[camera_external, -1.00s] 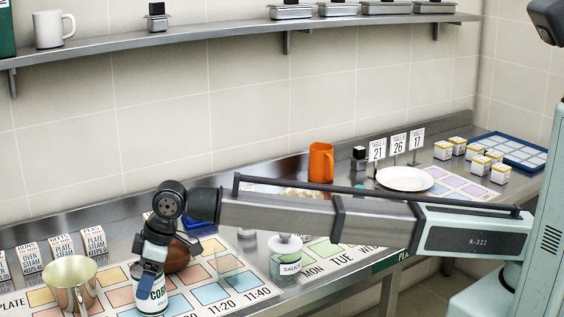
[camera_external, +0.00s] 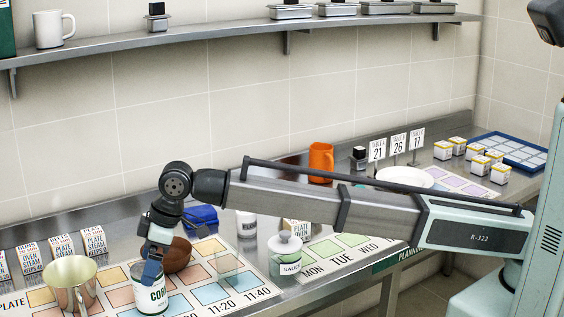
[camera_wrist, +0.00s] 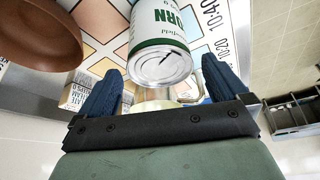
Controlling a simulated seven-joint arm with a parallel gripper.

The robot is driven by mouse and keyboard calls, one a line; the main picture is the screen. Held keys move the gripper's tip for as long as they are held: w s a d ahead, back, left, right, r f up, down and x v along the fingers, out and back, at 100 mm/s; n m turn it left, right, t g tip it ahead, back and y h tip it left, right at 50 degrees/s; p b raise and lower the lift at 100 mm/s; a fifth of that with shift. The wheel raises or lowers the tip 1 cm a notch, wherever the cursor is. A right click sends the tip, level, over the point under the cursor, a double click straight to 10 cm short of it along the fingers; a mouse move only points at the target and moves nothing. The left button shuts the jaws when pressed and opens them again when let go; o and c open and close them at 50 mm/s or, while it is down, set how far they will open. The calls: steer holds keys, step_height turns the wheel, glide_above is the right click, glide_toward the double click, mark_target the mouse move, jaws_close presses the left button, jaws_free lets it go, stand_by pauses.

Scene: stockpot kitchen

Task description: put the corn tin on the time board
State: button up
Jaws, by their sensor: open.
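The corn tin (camera_external: 152,294), white and green with a "CORN" label, stands upright on the time board (camera_external: 262,293), a pale sheet with coloured squares and times such as 11:20 and 11:40. My gripper (camera_external: 152,272) is open, just above and beside the tin's upper part, and partly hides it in the external view. In the wrist view the tin (camera_wrist: 160,38) shows beyond and between the two blue fingertips, with gaps to both. The board (camera_wrist: 98,18) shows under it there.
A brown bowl (camera_external: 179,257) is close behind the gripper; a brass-coloured cup (camera_external: 70,280) stands left of the tin. A clear glass (camera_external: 228,263) and a white sauce pot (camera_external: 285,252) are to the right. Small labelled boxes (camera_external: 60,248) line the back left.

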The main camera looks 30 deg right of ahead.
steer(key=v, duration=0.7)
steer(key=shift+r, duration=0.25)
